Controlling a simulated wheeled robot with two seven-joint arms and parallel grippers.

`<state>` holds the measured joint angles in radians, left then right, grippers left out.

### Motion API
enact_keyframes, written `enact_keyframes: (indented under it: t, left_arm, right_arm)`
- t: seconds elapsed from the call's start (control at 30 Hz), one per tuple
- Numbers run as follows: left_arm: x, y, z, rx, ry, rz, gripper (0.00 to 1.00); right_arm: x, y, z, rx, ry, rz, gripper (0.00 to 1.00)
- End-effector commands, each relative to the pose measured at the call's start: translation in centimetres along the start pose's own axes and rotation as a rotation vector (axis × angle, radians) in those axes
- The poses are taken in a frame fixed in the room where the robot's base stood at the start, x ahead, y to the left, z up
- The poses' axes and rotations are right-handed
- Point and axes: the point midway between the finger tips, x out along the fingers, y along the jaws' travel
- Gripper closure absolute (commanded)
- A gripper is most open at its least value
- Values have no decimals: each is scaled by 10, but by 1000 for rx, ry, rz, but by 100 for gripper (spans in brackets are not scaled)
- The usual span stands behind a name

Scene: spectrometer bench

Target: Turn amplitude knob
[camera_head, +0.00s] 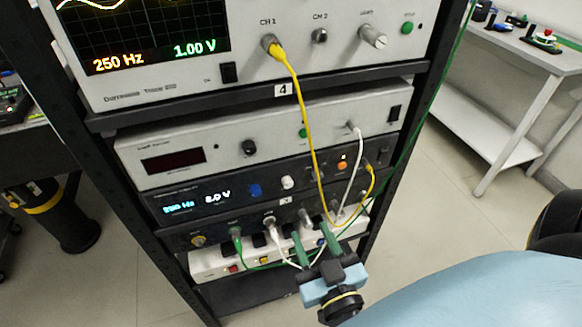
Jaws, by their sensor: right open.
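The dark signal generator (222,204) sits in the rack below two pale units. Its display (197,204) shows a blurred Hz value and what looks like 2.0 V. To the right of it are a blue knob (255,190) and a white knob (288,183); their labels are too small to read, so I cannot tell which is the amplitude knob. My right gripper (314,238) is open, its two green fingers pointing up, below and slightly right of the white knob. It appears apart from both knobs. My left gripper is not in view.
The oscilloscope (180,85) above reads 250 Hz and 1.00 V. A yellow cable (304,120) and a white cable (352,175) hang across the generator's right side, close to my right gripper. A white table (500,48) stands at the back right, with clear floor before it.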

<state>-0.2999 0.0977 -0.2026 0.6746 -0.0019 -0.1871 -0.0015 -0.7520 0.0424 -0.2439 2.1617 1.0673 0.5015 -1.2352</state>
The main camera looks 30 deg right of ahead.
Motion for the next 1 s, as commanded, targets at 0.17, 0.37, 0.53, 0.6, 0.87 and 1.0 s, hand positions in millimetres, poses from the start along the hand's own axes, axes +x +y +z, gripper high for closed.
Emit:
enact_keyframes:
  t: [0.17, 0.37, 0.53, 0.6, 0.87, 1.0]
  left_arm:
    - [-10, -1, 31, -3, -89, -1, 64]
    - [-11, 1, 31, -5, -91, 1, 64]
    - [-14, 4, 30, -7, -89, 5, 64]
    - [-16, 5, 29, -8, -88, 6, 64]
    - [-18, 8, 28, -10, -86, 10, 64]
    - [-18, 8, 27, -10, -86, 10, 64]
  right_arm:
    - [-1, 1, 0, -17, -39, -3, 58]
    - [26, 1, 1, -14, -36, -2, 58]
    - [62, 1, 2, -16, -35, -2, 58]
    - [76, 0, 3, -15, -36, -2, 58]
    - [117, 0, 5, -17, -37, -4, 58]
    - [127, 0, 6, -17, -38, -4, 58]
